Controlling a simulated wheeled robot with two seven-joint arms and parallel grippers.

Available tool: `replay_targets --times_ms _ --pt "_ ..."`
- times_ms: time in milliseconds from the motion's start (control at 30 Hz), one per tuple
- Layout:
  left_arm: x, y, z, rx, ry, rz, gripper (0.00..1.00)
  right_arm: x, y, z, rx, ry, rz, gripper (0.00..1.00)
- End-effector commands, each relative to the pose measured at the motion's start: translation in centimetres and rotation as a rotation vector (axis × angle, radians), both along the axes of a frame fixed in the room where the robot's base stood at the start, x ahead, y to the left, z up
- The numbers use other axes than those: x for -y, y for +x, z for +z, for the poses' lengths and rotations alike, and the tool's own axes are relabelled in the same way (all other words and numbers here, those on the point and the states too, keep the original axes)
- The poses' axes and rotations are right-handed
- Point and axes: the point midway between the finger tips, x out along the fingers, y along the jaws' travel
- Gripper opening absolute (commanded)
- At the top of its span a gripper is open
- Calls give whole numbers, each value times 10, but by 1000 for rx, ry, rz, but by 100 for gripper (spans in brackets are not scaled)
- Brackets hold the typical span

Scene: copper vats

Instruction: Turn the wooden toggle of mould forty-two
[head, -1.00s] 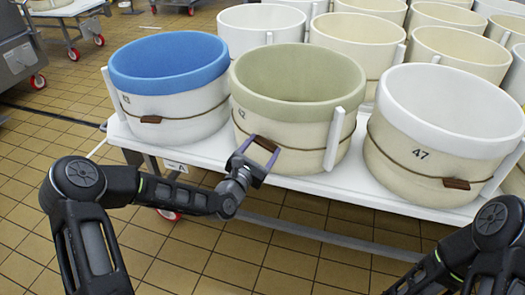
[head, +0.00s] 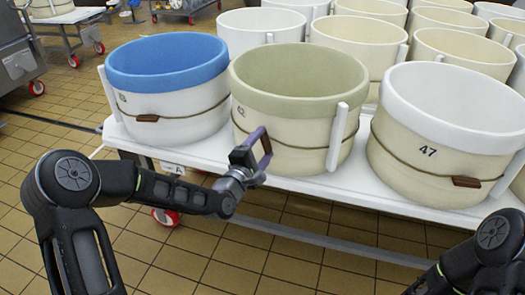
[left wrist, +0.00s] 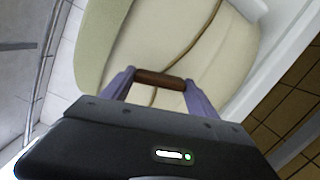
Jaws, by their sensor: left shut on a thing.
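The mould with the pale green rim (head: 297,80) stands at the front middle of the white table, and its number looks like 42. A cord runs round its cream side. Its brown wooden toggle (head: 267,145) sits on the cord at the front, now steeply tilted. My left gripper (head: 264,147) is shut on the toggle, one finger at each end. In the left wrist view the toggle (left wrist: 160,79) lies between the two purple fingers, with the cord passing behind it. Only part of my right arm shows at the lower right; its gripper is out of view.
A blue-rimmed mould (head: 165,64) stands to the left and a white-rimmed mould marked 47 (head: 450,110) to the right, each with its own toggle. More moulds fill the table behind. Tiled floor (head: 300,255) lies open in front of the white table (head: 340,190).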

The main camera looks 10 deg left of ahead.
Motion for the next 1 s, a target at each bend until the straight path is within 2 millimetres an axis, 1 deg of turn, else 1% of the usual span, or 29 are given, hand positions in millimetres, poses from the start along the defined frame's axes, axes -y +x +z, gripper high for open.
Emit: replay_targets --times_ms 33,100,400,600,1000 --pt "1 0 -3 10 42 -2 28 1 1 -7 2 -1 -3 100" --pt "1 0 -3 22 99 -2 28 2 2 -11 4 -4 -6 100" --pt "1 0 -2 56 274 -2 28 6 6 -23 10 -9 -14 100" --pt "1 0 -1 65 321 -2 28 7 7 -25 12 -11 -17 100" --pt "1 0 -1 66 331 -3 28 7 7 -25 13 -11 -16 100"
